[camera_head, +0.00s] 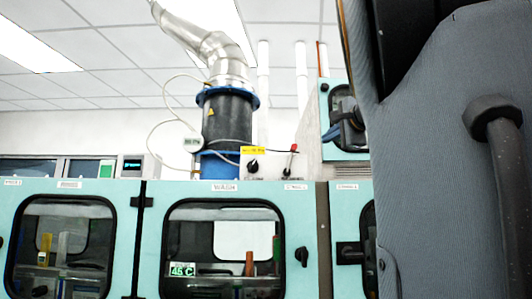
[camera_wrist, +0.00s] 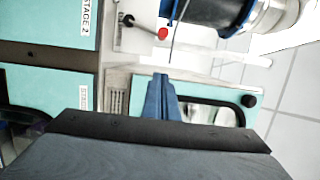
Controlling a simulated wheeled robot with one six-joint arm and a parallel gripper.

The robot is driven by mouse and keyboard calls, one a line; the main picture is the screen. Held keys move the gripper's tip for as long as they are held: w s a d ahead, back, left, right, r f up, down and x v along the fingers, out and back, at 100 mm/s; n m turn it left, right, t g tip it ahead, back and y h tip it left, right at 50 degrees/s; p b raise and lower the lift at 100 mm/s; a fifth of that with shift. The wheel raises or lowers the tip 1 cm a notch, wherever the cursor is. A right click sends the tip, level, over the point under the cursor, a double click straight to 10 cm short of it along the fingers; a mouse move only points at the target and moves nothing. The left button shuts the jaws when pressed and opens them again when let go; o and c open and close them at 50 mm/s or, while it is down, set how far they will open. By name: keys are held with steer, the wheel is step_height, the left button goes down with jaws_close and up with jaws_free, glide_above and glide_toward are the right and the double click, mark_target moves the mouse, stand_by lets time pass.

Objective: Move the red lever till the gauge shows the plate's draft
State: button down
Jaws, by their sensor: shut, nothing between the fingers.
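The red lever (camera_head: 293,148) has a red knob on a thin stem and stands on the grey panel right of the blue-banded duct. Its red knob also shows near the top of the wrist view (camera_wrist: 163,34). A round white gauge (camera_head: 193,142) hangs on the duct's left side; its small digits look like 80 Pa, but I cannot be sure. The yellow plate (camera_head: 253,150) sits behind a black knob, its text too small to read. My gripper (camera_head: 330,136), blue-fingered, is right of the lever and apart from it. Its fingers (camera_wrist: 160,78) are together and empty.
The dark duct (camera_head: 227,118) with blue flanges rises left of the lever. A black knob (camera_head: 252,165) stands between duct and lever. A teal cabinet box (camera_head: 325,105) rises to the right, behind my gripper. Teal wash modules (camera_head: 225,188) with windows run below.

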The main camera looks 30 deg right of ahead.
mark_target(291, 159)
steer(key=w+p, duration=0.4)
steer(key=w, duration=0.6)
steer(key=shift+w+a+f+p, duration=0.2)
steer(key=shift+w+a+p, duration=0.15)
